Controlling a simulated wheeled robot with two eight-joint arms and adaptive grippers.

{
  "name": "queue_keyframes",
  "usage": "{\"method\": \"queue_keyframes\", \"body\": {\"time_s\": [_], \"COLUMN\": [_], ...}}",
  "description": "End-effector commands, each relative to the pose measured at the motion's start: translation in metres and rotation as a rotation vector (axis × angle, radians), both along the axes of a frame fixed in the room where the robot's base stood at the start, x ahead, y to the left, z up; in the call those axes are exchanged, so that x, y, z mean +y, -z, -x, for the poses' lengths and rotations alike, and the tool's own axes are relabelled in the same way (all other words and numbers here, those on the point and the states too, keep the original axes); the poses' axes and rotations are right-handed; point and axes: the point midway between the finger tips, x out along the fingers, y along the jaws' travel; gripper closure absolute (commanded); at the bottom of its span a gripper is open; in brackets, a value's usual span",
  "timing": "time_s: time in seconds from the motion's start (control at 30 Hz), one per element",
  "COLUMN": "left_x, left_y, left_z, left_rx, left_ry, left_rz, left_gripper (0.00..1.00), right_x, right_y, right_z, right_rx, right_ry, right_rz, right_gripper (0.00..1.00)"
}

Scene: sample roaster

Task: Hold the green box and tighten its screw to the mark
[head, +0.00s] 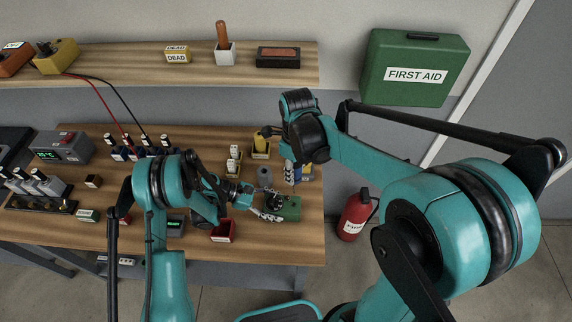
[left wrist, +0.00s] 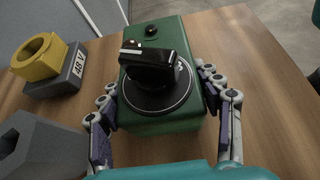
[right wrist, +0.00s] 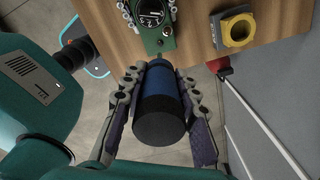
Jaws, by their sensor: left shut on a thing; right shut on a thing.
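The green box (head: 291,211) sits at the table's front right. It has a black knob (left wrist: 150,65) with a white pointer line, over a round dial. A small dark round spot (left wrist: 151,31), perhaps the screw, is at its far end. My left gripper (head: 262,206) is shut on the box, with fingers along both sides (left wrist: 160,100). My right gripper (right wrist: 163,85) is shut on a blue tool with a black end (right wrist: 160,112). In the head view this blue tool (head: 289,173) is upright behind the box. Its tip is hidden.
A yellow ring on a grey labelled block (left wrist: 60,80) stands beside the box. A grey nut-shaped piece (left wrist: 35,148) is nearer. A red tray (head: 223,235) is left of the box. The table's right edge is close, with a fire extinguisher (head: 354,215) beyond it.

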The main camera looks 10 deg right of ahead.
Motion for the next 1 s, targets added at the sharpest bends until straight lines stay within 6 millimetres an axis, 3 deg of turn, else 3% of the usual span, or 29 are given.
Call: {"method": "queue_keyframes", "body": {"time_s": [0.37,0.4,0.47,0.8,1.0], "left_x": [0.0,0.0,0.0,0.001,0.023], "left_y": [0.001,0.001,0.001,-0.001,-0.013], "left_z": [0.0,0.0,0.0,-0.001,-0.008], "left_rx": [0.0,0.0,0.001,0.0,0.0], "left_ry": [0.0,0.0,0.0,-0.001,-0.004], "left_rz": [-0.002,-0.002,-0.001,0.0,0.0], "left_gripper": [0.75,0.25,0.12,0.12,0.12], "right_x": [0.0,0.0,0.0,0.0,0.0], "right_y": [0.0,0.0,0.0,0.0,0.0], "right_z": [0.0,0.0,0.0,0.0,0.0], "right_rx": [0.0,0.0,0.0,0.0,0.0], "right_ry": [0.0,0.0,0.0,0.0,0.0], "right_rz": [0.0,0.0,0.0,0.0,0.0], "right_gripper": [1.0,1.0,1.0,1.0,1.0]}}
